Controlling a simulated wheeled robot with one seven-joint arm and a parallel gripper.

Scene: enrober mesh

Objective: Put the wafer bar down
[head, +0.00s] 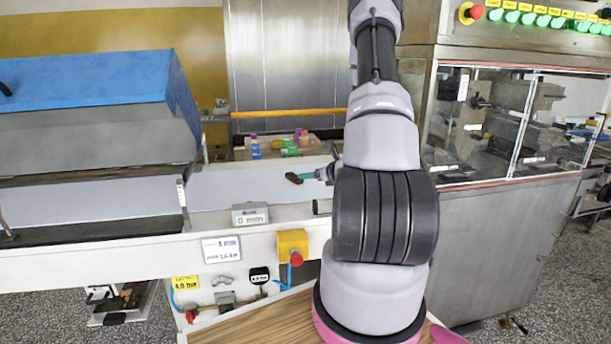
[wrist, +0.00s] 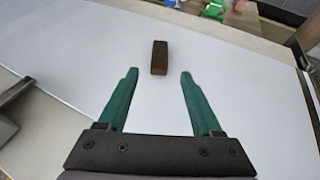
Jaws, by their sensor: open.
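The wafer bar (wrist: 159,58) is a small dark brown block lying on the white belt surface (wrist: 230,100). In the wrist view it lies just beyond the fingertips, between their lines and apart from both fingers. My gripper (wrist: 159,75) has green fingers spread wide with nothing between them. In the head view the wafer bar (head: 293,179) is a dark piece on the belt, with my gripper (head: 304,177) at its right end. My arm hides the belt to the right of there.
A blue-topped cover (head: 90,80) stands over the belt at left. A grey display reading 0 mm (head: 250,214) and a yellow box with a red button (head: 293,247) sit on the front edge. A glazed machine (head: 510,130) stands at right. Coloured items (head: 285,145) lie behind the belt.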

